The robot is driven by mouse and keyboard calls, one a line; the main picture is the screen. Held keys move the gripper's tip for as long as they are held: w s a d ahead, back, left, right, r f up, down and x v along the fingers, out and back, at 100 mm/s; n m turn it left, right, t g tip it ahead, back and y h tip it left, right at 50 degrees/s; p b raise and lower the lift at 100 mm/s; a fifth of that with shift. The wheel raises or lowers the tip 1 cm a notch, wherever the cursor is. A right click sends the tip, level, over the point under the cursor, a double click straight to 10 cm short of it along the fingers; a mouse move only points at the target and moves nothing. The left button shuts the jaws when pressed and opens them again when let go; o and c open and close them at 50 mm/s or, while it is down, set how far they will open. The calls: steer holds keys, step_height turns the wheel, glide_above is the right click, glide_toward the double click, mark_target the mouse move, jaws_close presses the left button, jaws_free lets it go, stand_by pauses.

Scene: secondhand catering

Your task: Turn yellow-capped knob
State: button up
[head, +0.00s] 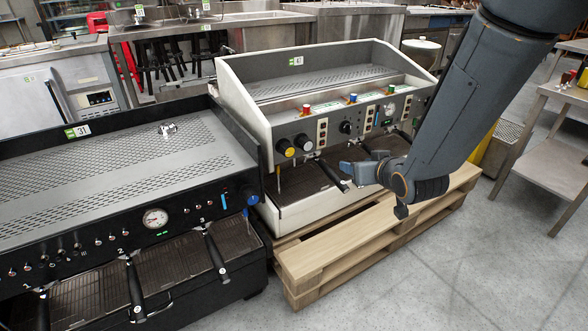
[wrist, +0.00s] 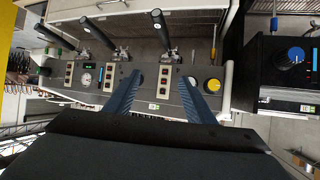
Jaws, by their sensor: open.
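The yellow-capped knob (head: 285,148) is a round black knob at the left end of the cream-framed espresso machine's grey front panel (head: 335,122). It also shows in the wrist view (wrist: 213,86), just right of the right finger. A similar knob with a pale cap (head: 304,142) sits beside it, partly hidden by the finger in the wrist view. My gripper (head: 358,163) has blue fingers, parted and empty, in front of the machine and to the right of the yellow-capped knob. In the wrist view the fingers (wrist: 161,80) overlap the panel, apart from the yellow-capped knob.
A black espresso machine (head: 130,185) with a blue-capped knob (head: 252,197) stands close at left. Portafilter handles (head: 333,176) stick out below the cream machine's panel. A wooden pallet (head: 330,250) lies under it. Grey floor (head: 470,260) is clear at right, before a metal table (head: 550,145).

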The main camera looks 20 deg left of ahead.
steer(key=w+a+f+n+t+y+b, duration=0.1)
steer(key=a+f+n+y+b, duration=0.2)
steer(key=a, duration=0.6)
steer(key=y+b, duration=0.3)
steer(key=y, duration=0.2)
glide_toward(290, 152)
steer(key=a, duration=0.1)
steer(key=shift+h, duration=0.3)
steer(key=x, duration=0.8)
steer(key=shift+w+r+b, duration=0.15)
steer(key=shift+r+b, duration=0.05)
steer(key=shift+b, duration=0.15)
steer(key=c, duration=1)
steer(key=shift+c, duration=0.2)
